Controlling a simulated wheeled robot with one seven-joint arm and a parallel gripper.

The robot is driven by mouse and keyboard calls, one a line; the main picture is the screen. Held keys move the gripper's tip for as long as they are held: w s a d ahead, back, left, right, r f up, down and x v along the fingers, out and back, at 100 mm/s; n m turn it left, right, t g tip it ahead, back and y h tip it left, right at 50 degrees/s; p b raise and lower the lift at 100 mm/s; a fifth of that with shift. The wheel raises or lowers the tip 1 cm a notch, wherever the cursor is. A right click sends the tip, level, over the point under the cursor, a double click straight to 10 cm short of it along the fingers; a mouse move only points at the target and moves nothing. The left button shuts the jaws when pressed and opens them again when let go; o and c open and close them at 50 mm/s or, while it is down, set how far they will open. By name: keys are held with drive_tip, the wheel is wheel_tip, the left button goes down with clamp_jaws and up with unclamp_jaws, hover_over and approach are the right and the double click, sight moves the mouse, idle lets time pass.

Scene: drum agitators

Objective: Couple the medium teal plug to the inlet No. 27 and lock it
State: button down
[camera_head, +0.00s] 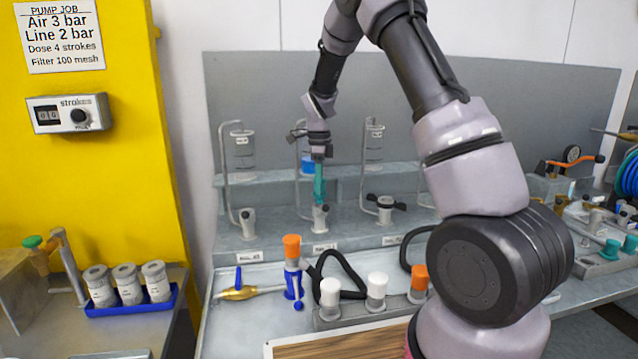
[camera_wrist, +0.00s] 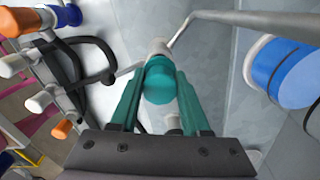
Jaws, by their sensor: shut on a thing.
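My gripper (camera_head: 319,196) points down at the middle station of the bench. In the wrist view, its teal fingers (camera_wrist: 157,88) are shut on the teal plug (camera_wrist: 160,82), a short round cylinder. A grey inlet fitting (camera_head: 320,218) stands directly below the fingers on the steel ledge, and its pale end (camera_wrist: 157,47) shows just beyond the plug. The plug is in line with this inlet, but I cannot tell whether it is seated in it. The label (camera_head: 320,249) in front of this inlet is too small to read surely.
Similar inlets stand at left (camera_head: 248,222) and at right (camera_head: 384,208); the right one has a black winged collar. Bent grey pipes rise beside them. A black hose loop (camera_head: 345,270), an orange-capped blue piece (camera_head: 292,262) and white-capped plugs (camera_head: 376,288) are in front.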

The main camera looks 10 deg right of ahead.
drive_tip(key=shift+f, duration=0.25)
idle(0.3)
drive_tip(key=shift+f, duration=1)
drive_tip(key=shift+f, duration=0.35)
idle(0.4)
drive_tip(key=shift+c, duration=1.5)
unclamp_jaws()
drive_tip(key=shift+r, duration=3.9)
